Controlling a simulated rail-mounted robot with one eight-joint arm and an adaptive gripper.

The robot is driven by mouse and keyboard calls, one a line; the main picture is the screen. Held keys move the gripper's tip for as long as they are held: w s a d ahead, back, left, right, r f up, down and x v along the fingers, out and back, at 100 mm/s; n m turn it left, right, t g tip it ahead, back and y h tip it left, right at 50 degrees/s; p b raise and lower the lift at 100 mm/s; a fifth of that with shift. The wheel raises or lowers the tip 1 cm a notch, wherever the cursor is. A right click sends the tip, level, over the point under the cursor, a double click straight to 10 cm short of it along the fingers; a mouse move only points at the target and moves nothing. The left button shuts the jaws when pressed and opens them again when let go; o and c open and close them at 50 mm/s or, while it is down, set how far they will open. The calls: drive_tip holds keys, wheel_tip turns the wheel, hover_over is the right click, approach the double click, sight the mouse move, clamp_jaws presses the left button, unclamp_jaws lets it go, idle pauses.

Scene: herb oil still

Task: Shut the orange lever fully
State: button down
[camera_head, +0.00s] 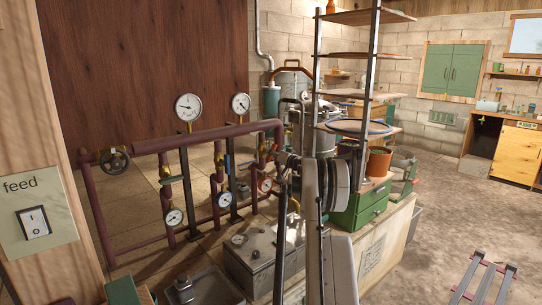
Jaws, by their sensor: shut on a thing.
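The pipe rack (215,137) is dark red and carries several upright pipes with small valves and gauges. My gripper (272,158) is small and dark, at the right-hand upright pipe, partly covered by my own arm. It is shut on a small orange-red handle (263,149) there, which I take for the orange lever. The exact angle of the lever and the fingertips are too small to tell. A yellow lever (172,180) is on the left upright pipe. A blue-green valve handle (228,163) is on the middle one.
A round handwheel (115,158) is at the rack's left end. Two large gauges (188,107) stand above the rack. A grey metal box (262,250) sits below. Shelves and a green drawer unit (360,212) are close on the right.

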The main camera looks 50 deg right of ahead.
drive_tip(key=m, duration=0.6)
drive_tip(key=shift+s+d+m, duration=0.1)
drive_tip(key=shift+s+m, duration=0.05)
drive_tip(key=shift+m, duration=0.15)
drive_tip(key=m, duration=0.5)
drive_tip(key=shift+s+b, duration=0.1)
drive_tip(key=shift+b, duration=0.3)
drive_tip(key=shift+f, duration=0.1)
drive_tip(key=c, duration=1.9)
unclamp_jaws()
drive_tip(key=shift+s+d, duration=0.1)
drive_tip(key=shift+o, duration=0.7)
drive_tip(key=v, duration=1.2)
